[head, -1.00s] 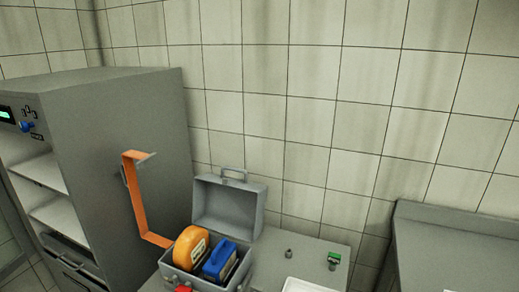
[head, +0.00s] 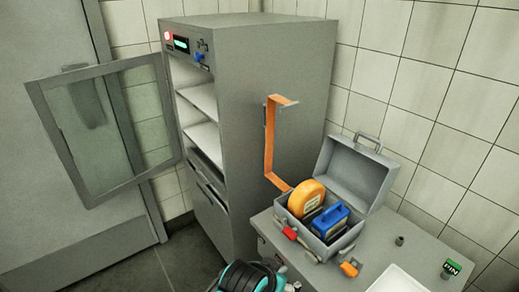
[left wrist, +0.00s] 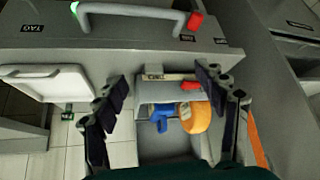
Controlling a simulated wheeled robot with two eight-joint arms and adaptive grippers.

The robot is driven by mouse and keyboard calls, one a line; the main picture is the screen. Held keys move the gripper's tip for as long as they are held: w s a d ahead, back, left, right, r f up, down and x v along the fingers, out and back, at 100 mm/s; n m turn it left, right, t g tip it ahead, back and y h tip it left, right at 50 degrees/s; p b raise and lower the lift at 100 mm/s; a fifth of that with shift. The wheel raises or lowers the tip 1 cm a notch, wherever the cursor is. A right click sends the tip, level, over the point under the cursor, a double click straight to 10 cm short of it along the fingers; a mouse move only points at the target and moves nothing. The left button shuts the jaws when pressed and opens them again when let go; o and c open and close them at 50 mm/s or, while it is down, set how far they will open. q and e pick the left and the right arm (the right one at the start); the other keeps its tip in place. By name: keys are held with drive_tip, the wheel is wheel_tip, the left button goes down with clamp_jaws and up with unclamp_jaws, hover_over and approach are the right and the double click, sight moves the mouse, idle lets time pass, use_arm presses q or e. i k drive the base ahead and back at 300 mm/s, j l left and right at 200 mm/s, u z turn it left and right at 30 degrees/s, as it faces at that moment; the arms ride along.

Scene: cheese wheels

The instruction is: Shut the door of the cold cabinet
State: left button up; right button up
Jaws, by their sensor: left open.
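The grey cold cabinet (head: 275,110) stands at the middle back in the head view. Its glass door with a grey frame (head: 108,125) is swung wide open to the left, and the shelves (head: 198,100) inside are exposed. My left gripper (left wrist: 165,88) is open and empty in the left wrist view, its fingers apart with the open case beyond them. In the head view a teal and black part of my arm shows at the bottom edge, well below the door. The cabinet door cannot be made out in the left wrist view. My right gripper is not in view.
An open grey case (head: 322,240) on the grey counter (head: 385,258) holds an orange round object (head: 306,198) and a blue object (head: 328,220). An orange strip (head: 270,145) is on the cabinet's side. The floor (head: 185,255) before the cabinet looks clear.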

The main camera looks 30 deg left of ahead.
sight(34, 89)
drive_tip(key=k+j+u, duration=0.15)
drive_tip(key=k+u, duration=0.25)
drive_tip(key=k, duration=0.25)
drive_tip(key=i+j+u, duration=0.25)
drive_tip(key=j, duration=0.15)
drive_tip(key=j+u, duration=0.3)
drive_tip(key=j, duration=0.15)
drive_tip(key=i+j+u, duration=0.25)
drive_tip(key=j, duration=0.1)
